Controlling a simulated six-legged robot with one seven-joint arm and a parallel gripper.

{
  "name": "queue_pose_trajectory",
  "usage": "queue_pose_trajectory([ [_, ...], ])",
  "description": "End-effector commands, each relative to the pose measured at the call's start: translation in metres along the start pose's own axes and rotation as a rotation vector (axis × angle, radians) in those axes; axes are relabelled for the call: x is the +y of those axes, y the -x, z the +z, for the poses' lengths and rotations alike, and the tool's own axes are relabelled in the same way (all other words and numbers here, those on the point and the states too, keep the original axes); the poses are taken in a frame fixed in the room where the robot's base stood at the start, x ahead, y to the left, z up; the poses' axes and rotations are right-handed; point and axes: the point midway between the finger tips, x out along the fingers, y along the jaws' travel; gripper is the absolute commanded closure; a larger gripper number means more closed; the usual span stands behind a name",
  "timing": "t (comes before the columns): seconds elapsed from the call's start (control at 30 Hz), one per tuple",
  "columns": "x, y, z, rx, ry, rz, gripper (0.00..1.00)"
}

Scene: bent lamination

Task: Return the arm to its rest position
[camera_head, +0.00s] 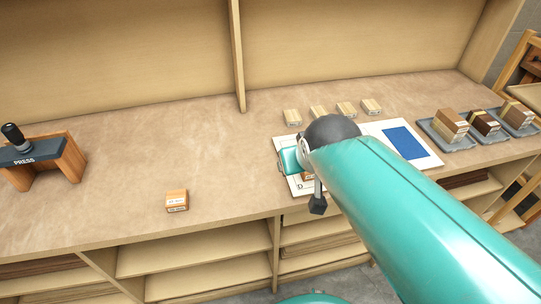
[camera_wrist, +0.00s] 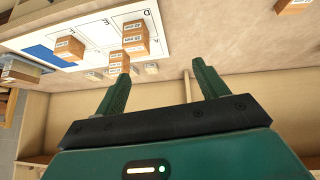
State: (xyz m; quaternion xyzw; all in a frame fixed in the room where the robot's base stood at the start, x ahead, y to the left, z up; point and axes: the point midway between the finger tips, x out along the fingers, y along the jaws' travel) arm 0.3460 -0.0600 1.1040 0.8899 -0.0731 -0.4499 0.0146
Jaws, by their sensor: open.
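My gripper (camera_wrist: 160,72) is open, with two green fingers spread apart and nothing between them in the wrist view. In the head view my teal arm reaches over the white board (camera_head: 435,160) on the bench, and its end hides much of the board's left part. The gripper's fingers are hard to make out there. In the wrist view the white board (camera_wrist: 95,30) bears a labelled wooden block stack (camera_wrist: 135,40) and a separate labelled block (camera_wrist: 68,48). The fingers appear apart from these blocks.
A press (camera_head: 40,158) stands at the far left of the bench. A lone labelled block (camera_head: 177,200) lies nearer the front edge. Several small blocks (camera_head: 346,109) line the back. Grey trays (camera_head: 450,145) with block stacks stand at right.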

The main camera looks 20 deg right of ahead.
Motion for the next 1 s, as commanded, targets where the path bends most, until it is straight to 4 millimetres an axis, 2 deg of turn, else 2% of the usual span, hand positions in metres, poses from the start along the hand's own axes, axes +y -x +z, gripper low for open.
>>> queue_pose_trajectory([
  [0.03, -0.019, 0.017, 0.012, -0.032, 0.018, -0.046, 0.28],
  [0.1, -0.037, 0.032, 0.028, -0.083, 0.033, -0.094, 0.28],
  [0.2, -0.051, 0.045, 0.043, -0.127, 0.048, -0.134, 0.28],
  [1.0, -0.053, 0.048, 0.047, -0.143, 0.051, -0.142, 0.28],
])
